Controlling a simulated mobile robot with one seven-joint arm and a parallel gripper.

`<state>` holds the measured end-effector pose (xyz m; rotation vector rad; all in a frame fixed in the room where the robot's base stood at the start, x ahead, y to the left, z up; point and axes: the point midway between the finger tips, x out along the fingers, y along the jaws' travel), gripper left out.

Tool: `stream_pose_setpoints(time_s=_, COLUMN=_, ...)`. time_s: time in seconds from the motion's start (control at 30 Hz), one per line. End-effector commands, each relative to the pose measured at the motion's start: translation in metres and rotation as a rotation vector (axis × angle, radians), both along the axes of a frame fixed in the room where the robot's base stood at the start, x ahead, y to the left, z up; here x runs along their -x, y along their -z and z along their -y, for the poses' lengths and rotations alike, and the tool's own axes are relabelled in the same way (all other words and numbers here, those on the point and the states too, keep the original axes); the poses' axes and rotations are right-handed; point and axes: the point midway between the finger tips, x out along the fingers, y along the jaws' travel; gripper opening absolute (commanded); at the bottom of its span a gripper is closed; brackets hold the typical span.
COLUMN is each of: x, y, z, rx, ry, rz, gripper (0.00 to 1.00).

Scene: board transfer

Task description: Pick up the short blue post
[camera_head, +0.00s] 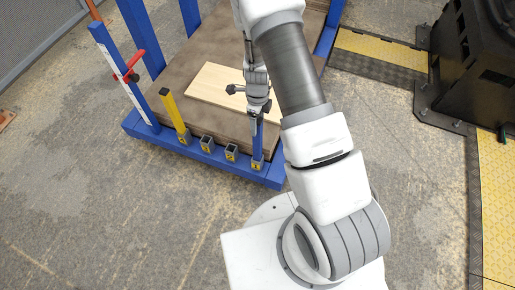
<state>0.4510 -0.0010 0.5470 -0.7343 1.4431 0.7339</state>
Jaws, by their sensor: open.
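The short blue post (258,145) stands upright in the socket labelled 1 at the right end of the blue front rail. My gripper (255,116) points down at the post's upper end. The gripper is open. Its fingers overlap the top of the post in this view, and I cannot tell whether they are around it or touching it.
A yellow post (174,112) stands in a socket further left, with two empty-looking sockets between. A taller blue upright (120,70) with a red handle is at the left. A pale board (210,84) lies on the brown platform (160,75) behind. A black machine (475,55) is at the right.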

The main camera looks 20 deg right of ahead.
Motion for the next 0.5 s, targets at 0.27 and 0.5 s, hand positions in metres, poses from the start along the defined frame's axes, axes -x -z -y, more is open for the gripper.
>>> stream_pose_setpoints(time_s=0.27, x=0.001, y=0.027, z=0.000, rx=0.000, ry=-0.001, rz=0.000, gripper=0.72)
stream_pose_setpoints(time_s=0.5, x=0.001, y=0.026, z=0.000, rx=0.000, ry=-0.001, rz=0.000, gripper=0.51)
